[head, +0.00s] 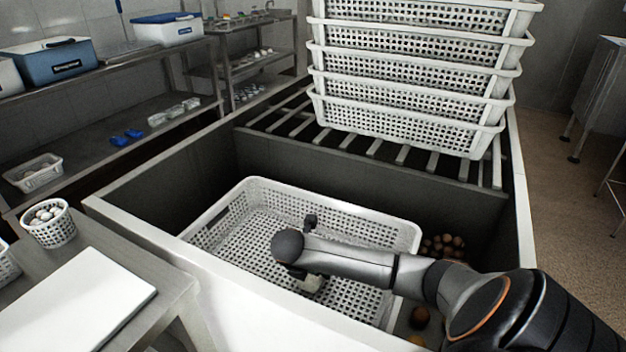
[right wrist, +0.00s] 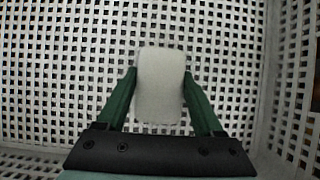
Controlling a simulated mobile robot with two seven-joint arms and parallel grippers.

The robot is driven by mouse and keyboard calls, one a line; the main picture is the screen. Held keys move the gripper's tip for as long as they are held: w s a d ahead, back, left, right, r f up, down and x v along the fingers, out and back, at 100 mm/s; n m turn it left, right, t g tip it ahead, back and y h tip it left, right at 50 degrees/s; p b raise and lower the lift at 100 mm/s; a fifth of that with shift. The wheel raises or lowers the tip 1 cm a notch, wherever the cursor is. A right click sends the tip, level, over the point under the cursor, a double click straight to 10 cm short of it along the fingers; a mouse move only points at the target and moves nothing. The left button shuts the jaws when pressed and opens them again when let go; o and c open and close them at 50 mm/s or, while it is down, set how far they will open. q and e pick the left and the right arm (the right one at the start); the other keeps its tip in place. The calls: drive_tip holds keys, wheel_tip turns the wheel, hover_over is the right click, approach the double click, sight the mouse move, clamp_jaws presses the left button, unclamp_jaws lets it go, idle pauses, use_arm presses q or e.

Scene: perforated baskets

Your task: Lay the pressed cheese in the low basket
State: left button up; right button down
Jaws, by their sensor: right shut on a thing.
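The pressed cheese (right wrist: 160,92) is a pale block with rounded corners, held between the green fingers of my right gripper (right wrist: 159,78) in the right wrist view. In the head view, my right gripper (head: 306,278) is inside the outline of the low basket (head: 240,250), with the cheese (head: 312,285) small and partly hidden below it. The low basket is white and perforated and sits down in a deep trough. Its lattice floor (right wrist: 60,65) fills the right wrist view behind the cheese. I cannot tell whether the cheese touches that floor. My left gripper is not in view.
A tall stack of white perforated baskets (head: 410,95) stands on a slatted rack behind the trough. Brown round things (head: 443,246) lie in the trough right of the low basket. A small basket (head: 48,224) and a white board (head: 75,300) are at left.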

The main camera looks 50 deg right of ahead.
wheel_tip(320, 180, down, 2)
unclamp_jaws()
idle(0.3)
drive_tip(key=shift+a+r, duration=0.1)
drive_tip(key=shift+r, duration=0.2)
drive_tip(key=p+v, duration=0.2)
drive_tip(key=v, duration=0.9)
drive_tip(key=shift+a+r, duration=0.1)
drive_tip(key=shift+r, duration=0.1)
